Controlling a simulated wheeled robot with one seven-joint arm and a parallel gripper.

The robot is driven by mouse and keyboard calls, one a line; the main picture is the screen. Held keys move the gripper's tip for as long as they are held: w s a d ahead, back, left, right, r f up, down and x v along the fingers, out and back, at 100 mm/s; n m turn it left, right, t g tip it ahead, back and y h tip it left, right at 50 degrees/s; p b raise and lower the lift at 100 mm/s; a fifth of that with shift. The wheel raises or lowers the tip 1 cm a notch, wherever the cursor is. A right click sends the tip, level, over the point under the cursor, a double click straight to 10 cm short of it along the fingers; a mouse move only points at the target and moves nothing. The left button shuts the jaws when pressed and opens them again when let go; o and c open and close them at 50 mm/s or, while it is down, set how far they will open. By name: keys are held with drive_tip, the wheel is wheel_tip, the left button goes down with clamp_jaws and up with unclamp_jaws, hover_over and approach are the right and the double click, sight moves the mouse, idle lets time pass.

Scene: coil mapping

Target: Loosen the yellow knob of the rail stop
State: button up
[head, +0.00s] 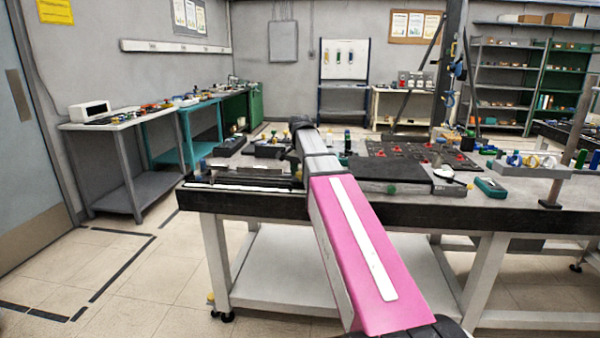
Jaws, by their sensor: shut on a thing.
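My arm, pink with a white stripe, reaches from the bottom of the head view to the left part of the workbench (420,211). Its grey far links end in a dark joint above the bench. My gripper's fingers do not show; the arm appears to hide them. A low dark rail-like assembly (245,173) lies along the bench's front left edge, just left of the arm, with a pale strip in front. I cannot make out the yellow knob or the rail stop; the area behind the arm is hidden.
A dark flat block (385,173), a board with red parts (425,151) and a teal box (490,187) lie right of the arm. A grey tray (528,168) holds coloured rings. Side tables stand along the left wall. The floor at left is clear.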

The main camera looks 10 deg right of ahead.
drive_tip(key=shift+d+n, duration=0.1)
drive_tip(key=shift+n, duration=2.4)
drive_tip(key=o, duration=0.9)
drive_tip(key=shift+s, duration=0.1)
wheel_tip(320, 180, up, 11)
drive_tip(key=shift+f, duration=0.1)
